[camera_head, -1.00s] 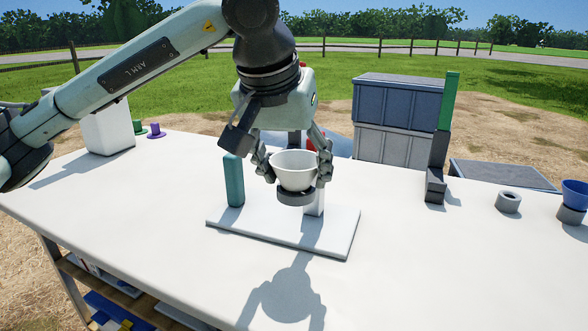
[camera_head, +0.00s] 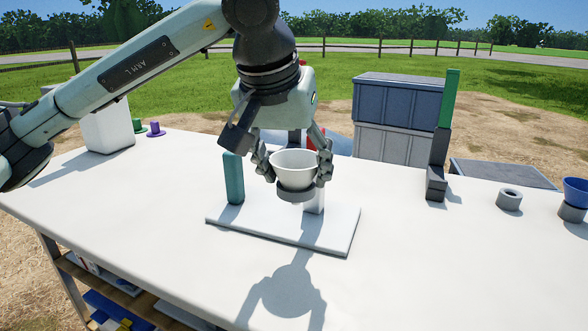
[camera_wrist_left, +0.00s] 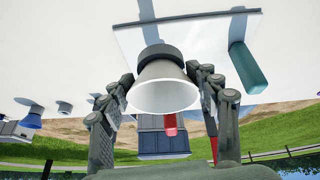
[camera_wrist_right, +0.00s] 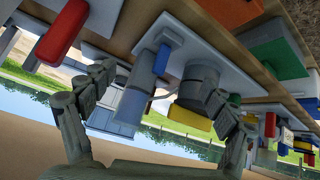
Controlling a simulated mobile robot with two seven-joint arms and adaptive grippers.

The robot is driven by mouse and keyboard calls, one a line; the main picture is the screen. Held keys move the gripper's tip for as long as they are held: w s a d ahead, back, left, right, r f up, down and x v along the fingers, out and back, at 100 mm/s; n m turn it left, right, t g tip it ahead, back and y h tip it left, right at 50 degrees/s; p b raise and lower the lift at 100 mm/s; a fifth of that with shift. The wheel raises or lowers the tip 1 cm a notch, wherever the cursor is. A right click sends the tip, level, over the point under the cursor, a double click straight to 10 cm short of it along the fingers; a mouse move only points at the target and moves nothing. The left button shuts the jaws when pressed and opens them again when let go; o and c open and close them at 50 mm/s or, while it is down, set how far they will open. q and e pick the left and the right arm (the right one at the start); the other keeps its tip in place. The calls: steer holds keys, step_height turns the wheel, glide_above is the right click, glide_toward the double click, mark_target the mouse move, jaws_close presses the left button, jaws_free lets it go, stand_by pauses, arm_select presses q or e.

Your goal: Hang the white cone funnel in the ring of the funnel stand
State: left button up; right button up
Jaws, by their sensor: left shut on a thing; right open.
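The white cone funnel (camera_head: 295,168) is upright with its wide mouth up, at the dark grey ring (camera_head: 296,193) of the funnel stand. My left gripper (camera_head: 292,172) is shut on the funnel, fingers on both sides of the cone. The left wrist view also shows the funnel (camera_wrist_left: 163,88) between the fingers, its narrow end against the ring (camera_wrist_left: 161,52). The stand has a white base plate (camera_head: 245,228). My right gripper (camera_wrist_right: 160,88) is open and appears only in the right wrist view.
A teal block (camera_head: 234,178) stands left of the ring. A green-topped dark post (camera_head: 440,140), a grey ring piece (camera_head: 509,200) and a blue cup (camera_head: 576,192) are to the right. Grey crates (camera_head: 398,115) stand behind. The front of the table (camera_head: 150,215) is clear.

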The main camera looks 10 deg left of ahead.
arm_select(q)
steer(key=o, duration=1.1)
steer(key=shift+r, duration=0.1)
steer(key=v, duration=1.2)
